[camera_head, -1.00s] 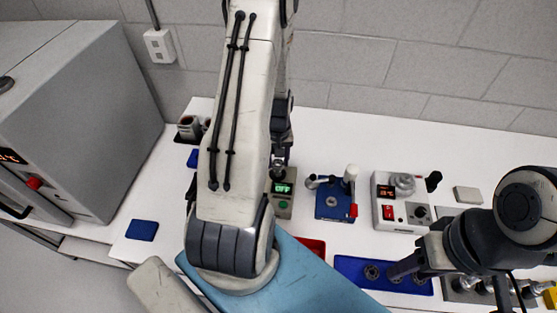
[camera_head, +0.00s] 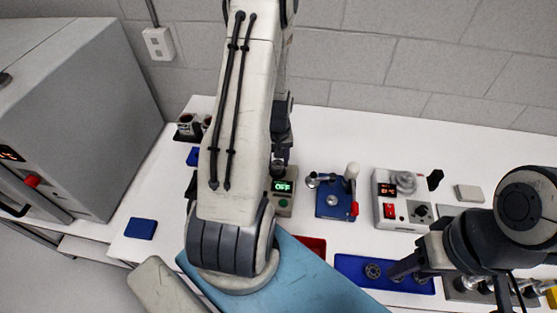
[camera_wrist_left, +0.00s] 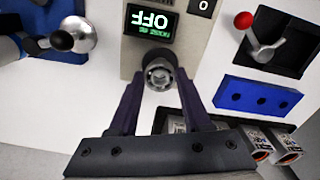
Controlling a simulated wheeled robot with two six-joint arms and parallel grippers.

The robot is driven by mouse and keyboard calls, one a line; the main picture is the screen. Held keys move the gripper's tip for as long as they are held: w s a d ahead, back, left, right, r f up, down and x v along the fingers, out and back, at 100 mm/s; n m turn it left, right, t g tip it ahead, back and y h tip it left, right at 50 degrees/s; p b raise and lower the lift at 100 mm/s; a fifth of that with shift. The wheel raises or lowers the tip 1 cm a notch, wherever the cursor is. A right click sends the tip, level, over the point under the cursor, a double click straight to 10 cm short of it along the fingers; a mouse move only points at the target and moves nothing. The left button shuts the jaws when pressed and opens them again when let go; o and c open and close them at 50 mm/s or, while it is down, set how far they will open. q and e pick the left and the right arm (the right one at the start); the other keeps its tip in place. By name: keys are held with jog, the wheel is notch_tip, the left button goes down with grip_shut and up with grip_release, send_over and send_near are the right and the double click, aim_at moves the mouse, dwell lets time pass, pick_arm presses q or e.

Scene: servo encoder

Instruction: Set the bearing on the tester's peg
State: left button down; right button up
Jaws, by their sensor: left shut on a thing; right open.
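The tester (camera_head: 284,203) is a grey-green box with a lit display reading OFF and a green button. It also shows in the left wrist view (camera_wrist_left: 186,52). My left gripper (camera_head: 279,168) is at the tester's back end, largely hidden by my arm in the head view. In the left wrist view the left gripper (camera_wrist_left: 160,92) is shut on a small ring-shaped bearing (camera_wrist_left: 159,75). A dark round part, seemingly the peg (camera_wrist_left: 164,60), shows right behind the bearing. I cannot tell whether the bearing is around it. My right gripper (camera_head: 402,268) is open over the blue tray.
The blue tray (camera_head: 350,263) holds several bearings. A blue lever press (camera_head: 333,203) and a white device with a red switch (camera_head: 402,212) stand right of the tester. A red tray (camera_head: 316,246) lies in front. A large grey cabinet (camera_head: 80,110) stands at left.

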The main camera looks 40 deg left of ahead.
pick_arm(q)
jog(key=shift+f, duration=0.1)
dwell(0.3)
jog(key=shift+f+b, duration=0.5)
jog(key=shift+f, duration=0.1)
grip_release()
jog(key=shift+r, duration=0.1)
dwell(0.5)
jog(key=shift+s+r+p, duration=0.1)
jog(key=shift+r+p, duration=2.35)
jog(key=shift+r, duration=0.45)
